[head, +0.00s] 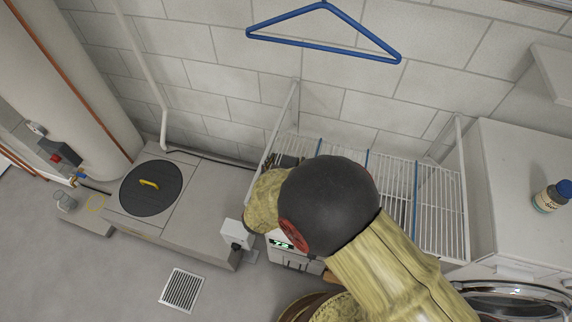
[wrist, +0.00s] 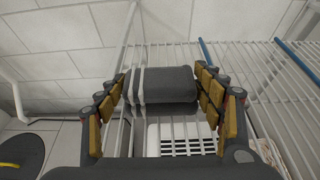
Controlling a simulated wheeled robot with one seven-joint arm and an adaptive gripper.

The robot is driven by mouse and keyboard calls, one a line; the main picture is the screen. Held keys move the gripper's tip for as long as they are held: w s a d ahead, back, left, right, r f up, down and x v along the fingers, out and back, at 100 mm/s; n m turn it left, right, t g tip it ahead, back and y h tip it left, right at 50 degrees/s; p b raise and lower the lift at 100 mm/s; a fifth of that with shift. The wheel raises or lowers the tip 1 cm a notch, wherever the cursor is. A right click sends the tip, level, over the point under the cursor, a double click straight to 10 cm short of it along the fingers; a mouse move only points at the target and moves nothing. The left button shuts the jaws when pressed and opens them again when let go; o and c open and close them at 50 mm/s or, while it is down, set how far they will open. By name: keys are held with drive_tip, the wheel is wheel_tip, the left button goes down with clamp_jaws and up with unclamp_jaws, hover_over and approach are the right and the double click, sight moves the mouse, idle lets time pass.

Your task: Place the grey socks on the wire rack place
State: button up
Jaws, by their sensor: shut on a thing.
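The grey socks (wrist: 168,86) are a dark grey rolled bundle with pale stripes near the left end, seen in the wrist view. My gripper (wrist: 161,77) is shut on them, with one padded finger at each end of the bundle. The white wire rack (wrist: 265,90) lies behind and below the socks; I cannot tell whether they touch its wires. In the head view, the rack (head: 437,195) stands against the block wall, and its left part is partly covered by my arm. My gripper is mostly hidden there behind my arm, over the rack's left end.
A blue hanger (head: 325,38) hangs above the rack. A white cabinet with a bottle (head: 551,196) on top stands to the right. A white device with a green display (head: 283,244) is below the rack. The rack's right part looks bare.

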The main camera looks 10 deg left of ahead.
drive_tip(key=shift+f, duration=0.2)
drive_tip(key=shift+f, duration=0.15)
drive_tip(key=o, duration=1)
drive_tip(key=shift+o, duration=0.7)
drive_tip(key=shift+r, duration=0.35)
drive_tip(key=p+v, duration=0.3)
drive_tip(key=v, duration=0.9)
drive_tip(key=shift+f, duration=0.1)
